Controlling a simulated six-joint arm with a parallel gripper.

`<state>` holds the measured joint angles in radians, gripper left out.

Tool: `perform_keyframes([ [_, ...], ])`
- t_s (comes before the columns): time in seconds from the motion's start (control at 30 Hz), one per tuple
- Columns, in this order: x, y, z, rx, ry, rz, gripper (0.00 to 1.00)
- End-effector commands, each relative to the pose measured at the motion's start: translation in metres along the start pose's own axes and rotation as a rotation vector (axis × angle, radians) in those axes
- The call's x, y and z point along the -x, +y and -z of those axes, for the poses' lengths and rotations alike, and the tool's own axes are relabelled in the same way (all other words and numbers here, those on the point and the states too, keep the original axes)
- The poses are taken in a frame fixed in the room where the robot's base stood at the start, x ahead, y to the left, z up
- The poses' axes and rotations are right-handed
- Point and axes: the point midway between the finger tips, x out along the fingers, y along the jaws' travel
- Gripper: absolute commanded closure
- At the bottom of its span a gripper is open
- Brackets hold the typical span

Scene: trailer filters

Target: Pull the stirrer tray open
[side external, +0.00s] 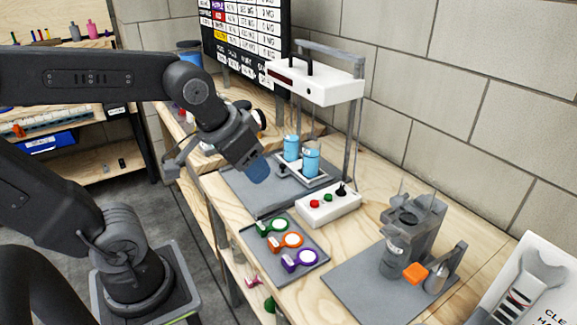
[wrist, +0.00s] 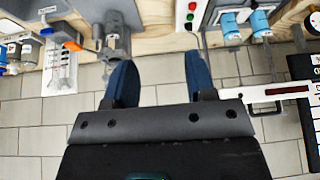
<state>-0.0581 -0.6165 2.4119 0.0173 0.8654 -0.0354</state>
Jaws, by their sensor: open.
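The stirrer tray (side external: 313,182) is a pale, shallow tray on a grey mat under the white stirrer head (side external: 318,84). Two blue-filled jars (side external: 311,160) stand on it, and a small dark knob (side external: 283,170) shows at its near-left side. In the wrist view the jars (wrist: 230,25) are at the top right, and the stirrer head (wrist: 275,92) is at the right. My gripper (side external: 258,172) is left of the tray, above the mat and apart from the knob. Its blue fingers (wrist: 160,78) are spread in the wrist view, with nothing between them.
A white control box (side external: 328,204) with red and green buttons stands in front of the tray. Nearer are a tray of coloured filter holders (side external: 286,243) and a grey machine (side external: 408,232) with an orange part. A block wall and a chart (side external: 243,38) stand behind.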

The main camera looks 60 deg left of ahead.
Motion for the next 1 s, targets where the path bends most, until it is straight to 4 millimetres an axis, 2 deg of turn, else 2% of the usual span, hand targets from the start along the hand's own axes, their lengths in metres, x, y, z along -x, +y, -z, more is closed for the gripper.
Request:
perform_keyframes([
  [0.1,-0.021,-0.023,0.043,0.099,-0.024,0.050,0.50],
  [0.3,-0.071,-0.076,0.105,0.259,-0.045,0.130,0.50],
  [0.37,-0.089,-0.096,0.119,0.307,-0.051,0.153,0.50],
  [0.5,-0.137,-0.147,0.144,0.418,-0.065,0.204,0.50],
  [0.7,-0.205,-0.219,0.155,0.555,-0.079,0.264,0.50],
  [0.8,-0.229,-0.243,0.153,0.600,-0.082,0.282,0.50],
  [0.9,-0.242,-0.258,0.151,0.626,-0.084,0.292,0.50],
  [1.0,-0.250,-0.264,0.150,0.636,-0.085,0.296,0.50],
])
